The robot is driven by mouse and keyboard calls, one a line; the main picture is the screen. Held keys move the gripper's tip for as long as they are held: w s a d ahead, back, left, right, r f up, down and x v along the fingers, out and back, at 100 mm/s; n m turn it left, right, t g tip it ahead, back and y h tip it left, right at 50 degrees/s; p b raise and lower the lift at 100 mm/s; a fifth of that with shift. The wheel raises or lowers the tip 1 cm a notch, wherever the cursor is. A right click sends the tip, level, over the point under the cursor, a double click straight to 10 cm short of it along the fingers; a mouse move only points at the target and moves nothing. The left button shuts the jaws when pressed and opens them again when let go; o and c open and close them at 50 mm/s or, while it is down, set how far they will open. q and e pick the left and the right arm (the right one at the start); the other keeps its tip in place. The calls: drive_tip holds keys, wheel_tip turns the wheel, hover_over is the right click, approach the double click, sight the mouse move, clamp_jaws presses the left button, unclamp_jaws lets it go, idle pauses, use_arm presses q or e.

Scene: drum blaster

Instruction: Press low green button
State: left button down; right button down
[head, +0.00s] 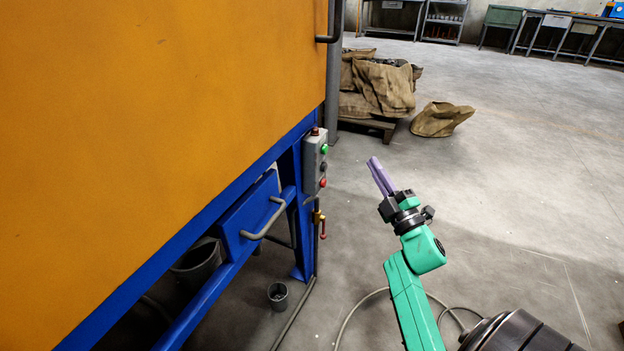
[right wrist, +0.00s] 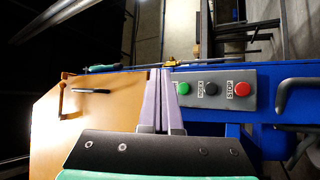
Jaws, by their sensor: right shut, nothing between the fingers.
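A grey control box (head: 312,165) is fixed to the blue leg of the orange machine. Its green button (head: 324,149) sits above a dark button (head: 323,167) and a red button (head: 322,183). My right gripper (head: 374,161) is shut and empty, to the right of the box and apart from it. In the right wrist view, the green button (right wrist: 183,88) shows just right of my closed fingers (right wrist: 160,74). The dark button (right wrist: 210,88) and the red STOP button (right wrist: 242,89) lie in line with it. My left gripper is not in view.
The orange cabinet (head: 150,110) on its blue frame fills the left. A grey drawer handle (head: 264,220) and a red-handled valve (head: 320,223) sit below the box. A small cup (head: 278,296) stands on the floor. Sacks (head: 383,85) stand behind; floor to the right is free.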

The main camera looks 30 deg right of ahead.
sight(325, 150)
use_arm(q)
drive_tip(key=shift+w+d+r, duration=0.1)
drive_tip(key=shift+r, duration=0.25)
use_arm(e)
drive_tip(key=shift+s+r+n+t, duration=0.2)
drive_tip(key=shift+r+n+t, duration=0.1)
drive_tip(key=shift+r, duration=0.15)
drive_tip(key=shift+w+a, duration=0.1)
